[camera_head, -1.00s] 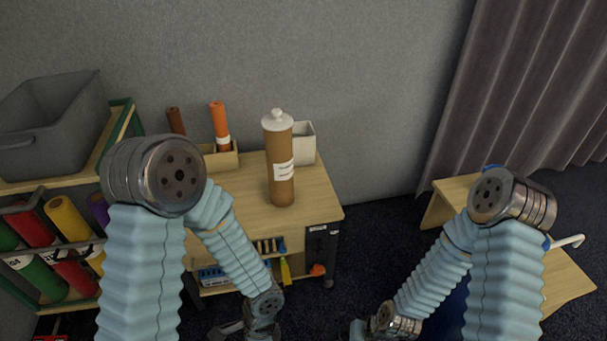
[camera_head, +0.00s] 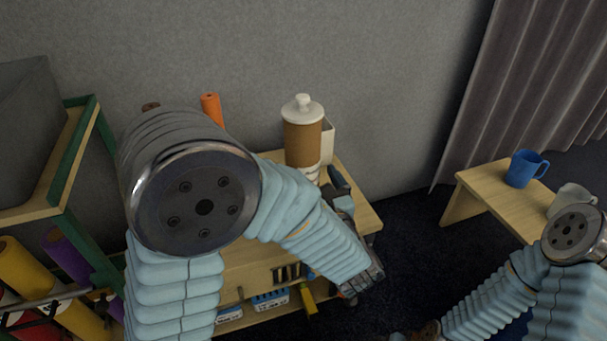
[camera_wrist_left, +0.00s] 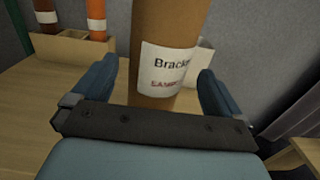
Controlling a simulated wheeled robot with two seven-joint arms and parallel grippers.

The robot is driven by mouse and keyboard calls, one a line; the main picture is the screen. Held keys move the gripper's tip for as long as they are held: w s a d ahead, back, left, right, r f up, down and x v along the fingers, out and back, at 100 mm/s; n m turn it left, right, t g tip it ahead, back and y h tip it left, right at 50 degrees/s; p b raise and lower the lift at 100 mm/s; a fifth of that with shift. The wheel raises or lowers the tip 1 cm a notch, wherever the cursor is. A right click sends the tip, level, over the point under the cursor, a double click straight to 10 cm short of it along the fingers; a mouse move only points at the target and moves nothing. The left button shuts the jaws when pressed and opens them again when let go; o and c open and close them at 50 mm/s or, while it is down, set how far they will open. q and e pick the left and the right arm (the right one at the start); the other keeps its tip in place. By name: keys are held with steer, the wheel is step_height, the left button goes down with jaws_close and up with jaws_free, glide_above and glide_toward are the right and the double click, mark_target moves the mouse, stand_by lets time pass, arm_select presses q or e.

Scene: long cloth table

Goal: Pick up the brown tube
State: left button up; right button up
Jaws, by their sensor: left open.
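The brown tube (camera_head: 303,138), a tall upright cylinder with a white knobbed lid and a white label, stands on the wooden cart top (camera_head: 255,262). It also shows in the left wrist view (camera_wrist_left: 170,30), label facing the camera. My left gripper (camera_head: 338,188) is low at the tube's near right side in the head view, partly hidden by my arm. In the wrist view my left gripper (camera_wrist_left: 155,82) is open, one finger on each side of the tube with gaps. How deep the tube sits between them is unclear. My right gripper is out of view.
A wooden holder (camera_wrist_left: 70,48) with an orange tube (camera_wrist_left: 97,15) and a smaller brown tube stands left of the tube. A white container (camera_head: 327,150) is close behind it. A shelf with coloured rolls is at left; a low table (camera_head: 490,205) with mugs is at right.

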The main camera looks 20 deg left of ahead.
arm_select(q)
steer(key=x, duration=0.6)
steer(key=shift+a+r+b, duration=0.1)
steer(key=shift+b, duration=0.25)
steer(key=shift+c, duration=0.3)
steer(key=c, duration=1)
steer(key=shift+r, duration=0.15)
